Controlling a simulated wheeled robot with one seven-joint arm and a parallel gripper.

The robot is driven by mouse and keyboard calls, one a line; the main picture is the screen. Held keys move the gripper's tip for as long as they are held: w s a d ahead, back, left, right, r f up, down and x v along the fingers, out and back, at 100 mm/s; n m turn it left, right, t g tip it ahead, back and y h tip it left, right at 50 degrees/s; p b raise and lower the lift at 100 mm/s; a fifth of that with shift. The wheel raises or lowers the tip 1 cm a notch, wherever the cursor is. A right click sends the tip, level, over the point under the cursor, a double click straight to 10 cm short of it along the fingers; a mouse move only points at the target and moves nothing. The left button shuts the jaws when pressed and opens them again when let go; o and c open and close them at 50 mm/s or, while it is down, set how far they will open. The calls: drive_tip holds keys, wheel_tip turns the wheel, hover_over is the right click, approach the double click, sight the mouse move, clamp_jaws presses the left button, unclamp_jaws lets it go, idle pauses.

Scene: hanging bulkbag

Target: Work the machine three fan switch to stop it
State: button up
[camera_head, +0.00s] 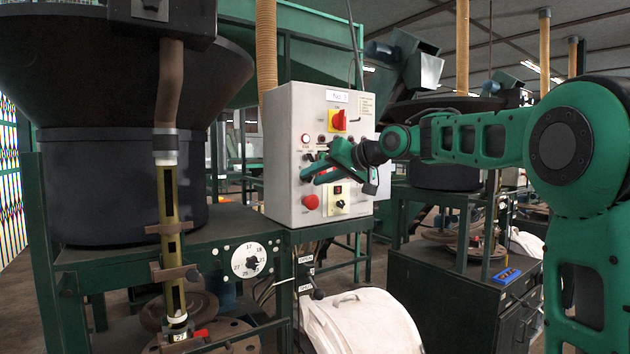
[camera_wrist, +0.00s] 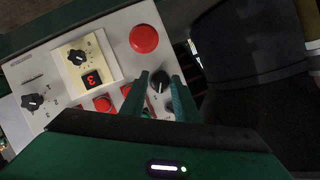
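The white control box (camera_head: 290,190) marked No. 3 stands left of my arm. My gripper (camera_head: 310,173) is at the middle of its front panel. In the wrist view my gripper (camera_wrist: 160,79) is open, its two green fingers apart. A black rotary knob (camera_wrist: 160,85) shows between the fingertips; I cannot tell whether they touch it. Its label is not readable, so I cannot confirm it is the fan switch. My gripper hides that part of the panel in the head view.
A round red button (camera_wrist: 144,39) sits close to the fingers. A black dial (camera_wrist: 77,57) and a red display reading 3 (camera_wrist: 93,79) are nearby. A red-and-yellow switch (camera_head: 338,120) is higher on the box. A white sack (camera_head: 360,322) lies below.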

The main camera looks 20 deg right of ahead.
drive_tip(key=shift+c, duration=0.7)
clamp_jaws()
drive_tip(key=n+h, duration=0.2)
drive_tip(key=n, duration=0.2)
drive_tip(key=shift+s+a+t+h, duration=0.1)
drive_tip(key=shift+a+t+h, duration=0.2)
drive_tip(key=shift+h, duration=0.1)
drive_tip(key=n+t+h, duration=0.1)
drive_tip(key=n+h, duration=0.1)
drive_tip(key=n, duration=0.2)
drive_tip(key=shift+a+f, duration=0.1)
drive_tip(key=shift+a, duration=0.05)
drive_tip(key=shift+h, duration=0.4)
